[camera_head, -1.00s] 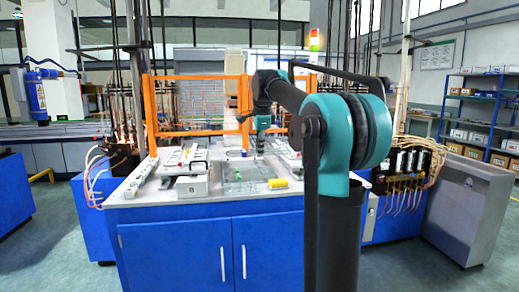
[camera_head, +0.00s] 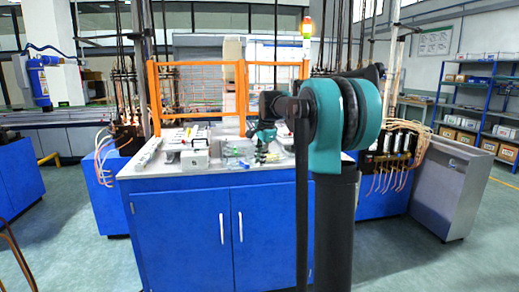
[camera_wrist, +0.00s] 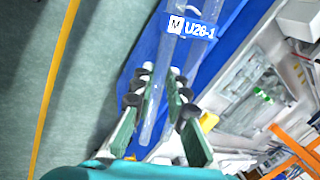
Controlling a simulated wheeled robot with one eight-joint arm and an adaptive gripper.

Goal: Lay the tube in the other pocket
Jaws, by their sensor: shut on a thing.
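My gripper (camera_wrist: 160,100) is shut on a clear glass tube (camera_wrist: 157,90) in the wrist view. The tube runs between the fingers up toward the top of the picture, where a blue tag reading "U26-1" (camera_wrist: 195,27) shows over it. In the wrist view the tube appears in front of the floor and the blue cabinet, off to the side of the worktop. A clear tray (camera_wrist: 238,108) with a small green item lies on the worktop to the right; its pockets are too small to tell apart. In the head view my gripper (camera_head: 264,151) is small and partly hidden by my arm.
The white worktop (camera_head: 160,177) sits on a blue cabinet (camera_head: 185,235). A white box-like device (camera_head: 194,158) stands left of the tray. An orange frame (camera_head: 200,64) rises at the back. A yellow item (camera_wrist: 208,122) lies near the worktop edge. Open floor (camera_head: 75,235) is at the left.

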